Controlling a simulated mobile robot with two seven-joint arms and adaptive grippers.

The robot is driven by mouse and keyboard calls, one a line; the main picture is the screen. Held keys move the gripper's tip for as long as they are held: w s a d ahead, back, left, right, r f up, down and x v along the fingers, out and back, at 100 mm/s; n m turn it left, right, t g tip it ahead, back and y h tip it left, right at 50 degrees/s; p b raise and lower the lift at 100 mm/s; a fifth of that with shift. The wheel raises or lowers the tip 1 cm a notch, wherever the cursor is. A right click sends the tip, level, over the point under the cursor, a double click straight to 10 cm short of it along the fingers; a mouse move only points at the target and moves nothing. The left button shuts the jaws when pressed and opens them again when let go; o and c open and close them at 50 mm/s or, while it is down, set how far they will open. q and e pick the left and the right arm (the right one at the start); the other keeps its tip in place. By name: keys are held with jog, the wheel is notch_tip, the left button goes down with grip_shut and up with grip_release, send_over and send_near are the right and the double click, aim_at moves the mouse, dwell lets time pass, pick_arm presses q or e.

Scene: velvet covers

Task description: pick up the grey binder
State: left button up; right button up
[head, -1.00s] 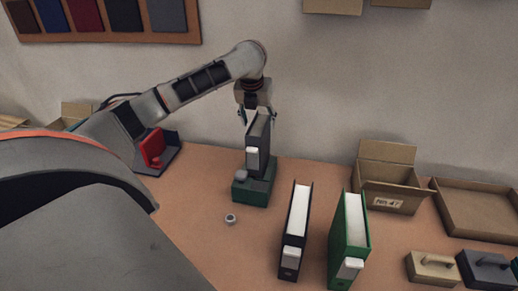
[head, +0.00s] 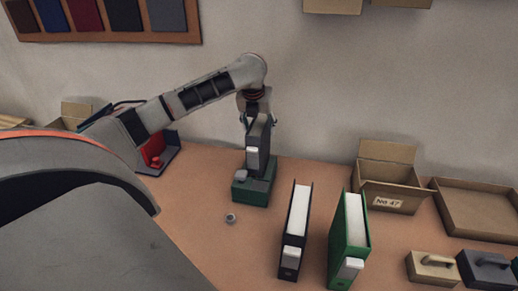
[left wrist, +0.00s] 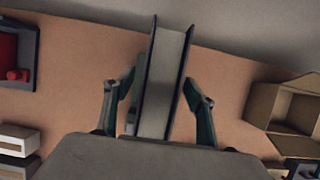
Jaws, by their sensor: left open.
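The grey binder (head: 258,138) stands upright on a dark green block-like base (head: 250,192) towards the back of the table. My left gripper (head: 258,121) is over the top of the binder, pointing down and open. In the left wrist view, its two fingers stand on either side of the binder (left wrist: 164,75), with a visible gap at each side near the fingertips. The gripper partly hides the binder's top in the head view. My right gripper is not in view.
A black binder (head: 294,230) and a green binder (head: 347,240) stand in front to the right. An open cardboard box (head: 390,190) and a shallow tray (head: 478,210) are at the right. A small round piece (head: 231,218) lies before the base. A red item (head: 155,147) is left.

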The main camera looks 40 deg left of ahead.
pick_arm(q)
jog(key=shift+c, duration=0.5)
grip_shut()
jog(key=shift+r, duration=0.1)
